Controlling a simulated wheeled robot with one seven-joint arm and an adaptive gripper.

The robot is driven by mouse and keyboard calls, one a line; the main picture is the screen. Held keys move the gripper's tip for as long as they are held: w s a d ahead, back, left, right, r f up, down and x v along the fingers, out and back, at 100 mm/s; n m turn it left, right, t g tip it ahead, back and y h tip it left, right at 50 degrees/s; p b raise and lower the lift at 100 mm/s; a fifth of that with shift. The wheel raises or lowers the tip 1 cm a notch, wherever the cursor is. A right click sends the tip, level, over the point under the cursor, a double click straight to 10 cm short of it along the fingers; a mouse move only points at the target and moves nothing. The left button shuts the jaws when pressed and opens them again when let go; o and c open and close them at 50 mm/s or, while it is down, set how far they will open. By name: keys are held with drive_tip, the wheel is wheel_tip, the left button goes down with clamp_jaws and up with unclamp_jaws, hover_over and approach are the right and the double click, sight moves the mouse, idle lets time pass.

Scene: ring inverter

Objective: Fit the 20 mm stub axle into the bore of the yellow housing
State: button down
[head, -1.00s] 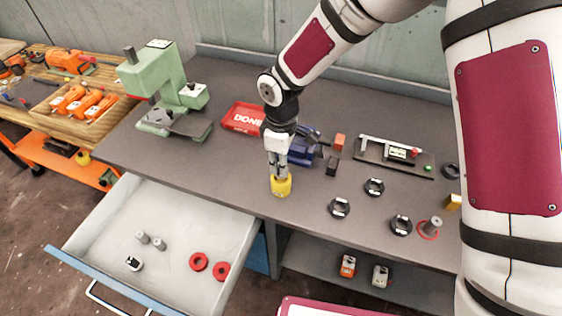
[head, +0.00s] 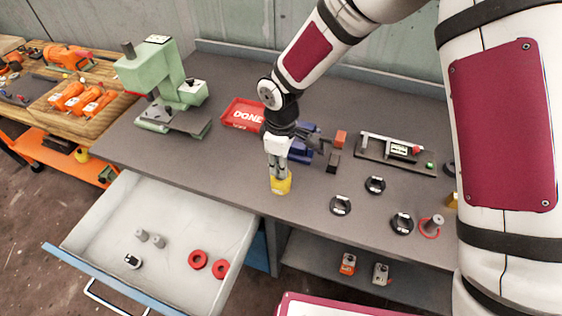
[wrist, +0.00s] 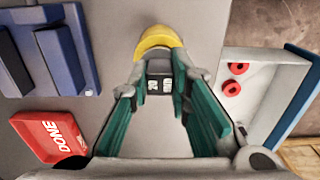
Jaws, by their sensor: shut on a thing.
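The yellow housing (head: 281,184) stands upright near the front edge of the bench. In the wrist view the housing (wrist: 158,36) shows just beyond my fingertips. My gripper (head: 279,168) points down directly above the housing, with its tips at or very near its top. In the wrist view my gripper's green fingers (wrist: 159,76) are shut on a dark grey piece with white markings, apparently the stub axle (wrist: 159,86). The bore and the axle's lower end are hidden, so I cannot tell whether the axle is inside it.
A blue vise (head: 303,145) and red DONE tray (head: 243,115) stand behind my gripper. Black rings (head: 340,205) and a gauge fixture (head: 395,152) lie to the right. The open drawer (head: 95,215) holds grey pins (head: 158,241) and red rings (head: 198,260). A green press (head: 160,85) stands left.

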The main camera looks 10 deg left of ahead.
drive_tip(key=shift+f, duration=0.6)
drive_tip(key=c, duration=1.4)
unclamp_jaws()
wheel_tip(320, 180, up, 12)
drive_tip(key=shift+r, duration=0.1)
